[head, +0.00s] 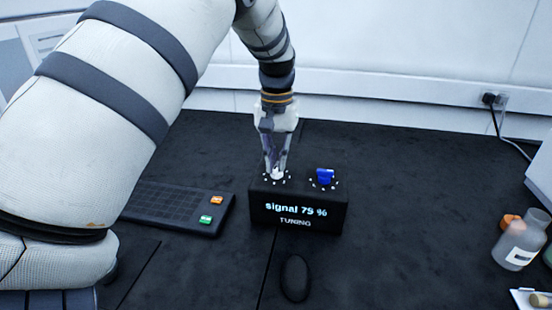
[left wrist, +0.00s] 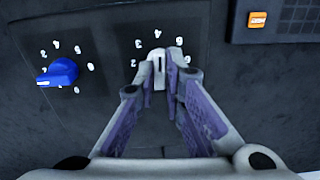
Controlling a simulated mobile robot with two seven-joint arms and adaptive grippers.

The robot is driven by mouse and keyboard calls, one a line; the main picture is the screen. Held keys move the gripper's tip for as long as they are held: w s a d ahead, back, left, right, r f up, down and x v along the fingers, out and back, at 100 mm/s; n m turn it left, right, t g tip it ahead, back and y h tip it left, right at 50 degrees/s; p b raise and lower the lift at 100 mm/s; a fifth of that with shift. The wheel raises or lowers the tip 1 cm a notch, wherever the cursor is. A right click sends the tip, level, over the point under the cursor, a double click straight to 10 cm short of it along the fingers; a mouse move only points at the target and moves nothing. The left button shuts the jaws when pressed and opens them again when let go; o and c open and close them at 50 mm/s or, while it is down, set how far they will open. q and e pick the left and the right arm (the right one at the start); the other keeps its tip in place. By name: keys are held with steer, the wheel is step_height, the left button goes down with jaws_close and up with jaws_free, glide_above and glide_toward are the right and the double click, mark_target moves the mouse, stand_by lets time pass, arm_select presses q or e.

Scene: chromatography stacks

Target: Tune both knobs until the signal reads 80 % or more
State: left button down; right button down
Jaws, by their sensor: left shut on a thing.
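A black tuning box (head: 298,222) stands on the dark bench, and its display reads "signal 79 %" above the word "TUNING". A white knob (left wrist: 158,58) and a blue knob (head: 325,176) sit on its top, each ringed by a numbered dial. The blue knob also shows in the left wrist view (left wrist: 58,73), with nothing touching it. My left gripper (head: 276,172) points down at the box's left dial and is shut on the white knob. In the left wrist view its fingertips (left wrist: 160,75) are on both sides of that knob. My right gripper is in neither view.
A black keyboard (head: 165,205) with an orange and a green key lies left of the box. A black mouse (head: 295,278) lies in front of it. A glass bottle (head: 521,242) stands at the far right. The bench between box and bottle is clear.

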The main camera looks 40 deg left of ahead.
mark_target(277, 165)
arm_select(q)
steer(key=shift+n, duration=0.4)
steer(key=c, duration=1.7)
jaws_free()
step_height(277, 165, up, 12)
